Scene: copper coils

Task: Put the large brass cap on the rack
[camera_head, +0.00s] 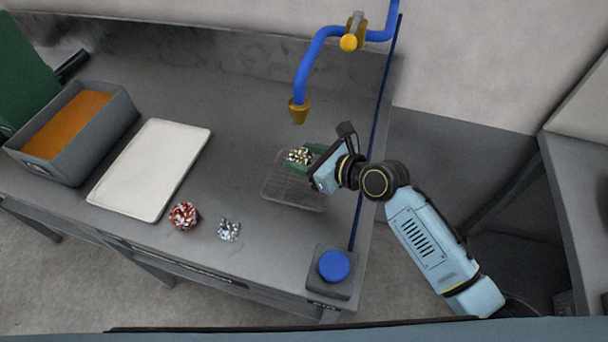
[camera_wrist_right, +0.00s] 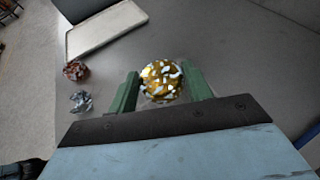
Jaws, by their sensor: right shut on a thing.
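The large brass cap (camera_head: 299,156) is a round, gold-and-white speckled piece. It also shows in the right wrist view (camera_wrist_right: 161,81), between the two green fingers. My right gripper (camera_head: 303,155) is shut on it, over the far part of the wire rack (camera_head: 292,190). The rack is a flat dark grid on the bench, partly covered by the gripper. I cannot tell how high the cap is above the rack. My left gripper is not in view.
A red-and-white piece (camera_head: 183,215) and a smaller silvery piece (camera_head: 229,230) lie near the front edge. A white tray (camera_head: 121,184) and a grey bin with orange contents (camera_head: 28,138) are left. A blue tap (camera_head: 307,68) hangs behind; a blue button (camera_head: 334,265) is front right.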

